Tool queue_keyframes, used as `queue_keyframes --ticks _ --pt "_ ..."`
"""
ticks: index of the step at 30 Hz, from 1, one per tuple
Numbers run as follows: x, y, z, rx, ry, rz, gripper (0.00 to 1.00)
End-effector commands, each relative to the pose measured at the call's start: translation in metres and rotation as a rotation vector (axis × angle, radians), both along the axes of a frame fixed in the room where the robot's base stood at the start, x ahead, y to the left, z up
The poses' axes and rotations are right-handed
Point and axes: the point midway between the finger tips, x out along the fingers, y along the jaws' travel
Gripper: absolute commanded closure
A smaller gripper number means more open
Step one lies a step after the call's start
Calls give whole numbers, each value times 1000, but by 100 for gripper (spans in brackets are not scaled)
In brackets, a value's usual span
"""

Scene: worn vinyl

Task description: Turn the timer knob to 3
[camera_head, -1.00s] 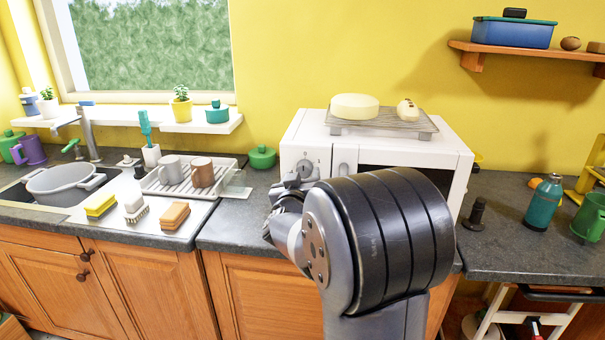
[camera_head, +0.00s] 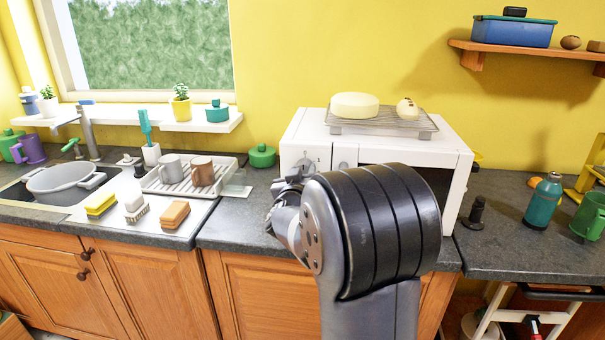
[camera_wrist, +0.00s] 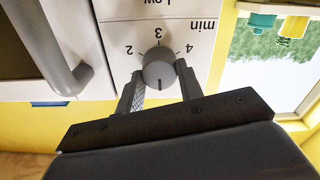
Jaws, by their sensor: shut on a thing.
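The timer knob (camera_wrist: 158,68) is a round grey dial on the front of the white oven (camera_head: 457,160). In the wrist view, the scale around it shows 2 at left, 3 above and 4 at right, with "min" beside it. A dark line shows on the knob's lower side in that view, away from the 3; I cannot tell whether it is the pointer. My gripper (camera_wrist: 159,73) is shut on the knob, one finger on each side. In the head view my gripper (camera_head: 286,192) is at the oven's left front, and my arm hides much of the oven door.
The oven's grey handle (camera_wrist: 48,45) is close to my gripper in the wrist view. A wire rack (camera_head: 385,124) with a pale round cheese (camera_head: 355,105) is on the oven. A dish rack (camera_head: 224,184) with mugs stands left of it.

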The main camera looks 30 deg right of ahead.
Motion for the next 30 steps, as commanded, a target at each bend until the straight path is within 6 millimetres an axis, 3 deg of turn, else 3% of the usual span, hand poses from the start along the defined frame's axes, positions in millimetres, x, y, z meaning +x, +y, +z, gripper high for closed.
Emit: queue_keyframes --ticks 14,30 --pt "0 0 -1 73 -51 1 88" --pt "-1 -1 -3 461 -312 0 88"
